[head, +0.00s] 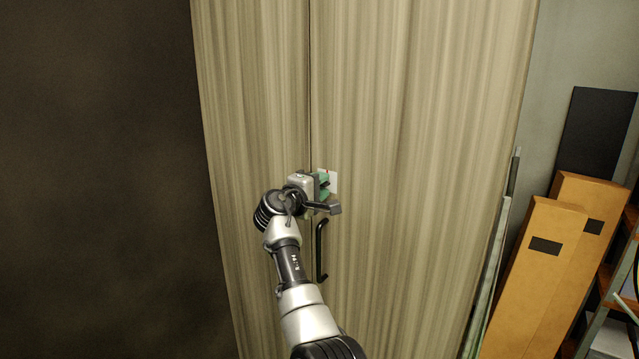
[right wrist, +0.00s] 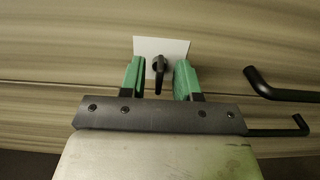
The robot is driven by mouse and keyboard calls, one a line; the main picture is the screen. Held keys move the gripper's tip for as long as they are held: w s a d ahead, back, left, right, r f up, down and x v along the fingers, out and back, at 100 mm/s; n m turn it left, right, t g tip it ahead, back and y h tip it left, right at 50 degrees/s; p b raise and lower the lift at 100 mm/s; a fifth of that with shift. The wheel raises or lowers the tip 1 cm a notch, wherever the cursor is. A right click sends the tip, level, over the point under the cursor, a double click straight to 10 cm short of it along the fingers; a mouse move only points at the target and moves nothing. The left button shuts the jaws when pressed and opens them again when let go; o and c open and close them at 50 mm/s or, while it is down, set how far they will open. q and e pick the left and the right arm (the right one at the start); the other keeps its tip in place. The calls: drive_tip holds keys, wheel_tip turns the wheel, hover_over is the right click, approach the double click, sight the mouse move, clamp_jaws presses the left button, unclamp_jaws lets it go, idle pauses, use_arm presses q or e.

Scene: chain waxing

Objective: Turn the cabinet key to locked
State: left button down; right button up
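The tall wood-grain cabinet (head: 420,120) fills the middle of the head view, with its doors shut along a vertical seam. A dark key (right wrist: 158,72) sits on a white plate (right wrist: 174,46) in the right wrist view. The white plate also shows in the head view (head: 333,181), partly behind my gripper. My right gripper (head: 325,186) is at the plate, and its green fingers stand open on both sides of the key in the right wrist view (right wrist: 159,80). A gap shows between each finger and the key. My left gripper is not in view.
A black door handle (head: 320,250) is just below my right gripper, and a black handle bar (right wrist: 285,92) shows at the right of the wrist view. Cardboard boxes (head: 530,280) and a shelf stand to the right of the cabinet.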

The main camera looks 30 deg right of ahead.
clamp_jaws()
drive_tip(key=shift+f+b, duration=0.15)
drive_tip(key=shift+b, duration=0.45)
drive_tip(key=m+b, duration=0.7)
drive_tip(key=b, duration=0.2)
drive_tip(key=shift+b, duration=0.35)
drive_tip(key=m+b, duration=0.2)
drive_tip(key=m, duration=0.1)
drive_tip(key=m+b, duration=0.1)
drive_tip(key=m, duration=0.1)
drive_tip(key=shift+m+b, duration=0.35)
drive_tip(key=shift+m, duration=0.05)
drive_tip(key=m+b, duration=0.1)
drive_tip(key=m, duration=0.3)
drive_tip(key=shift+r+m+b, duration=0.2)
drive_tip(key=shift+m+b, duration=0.2)
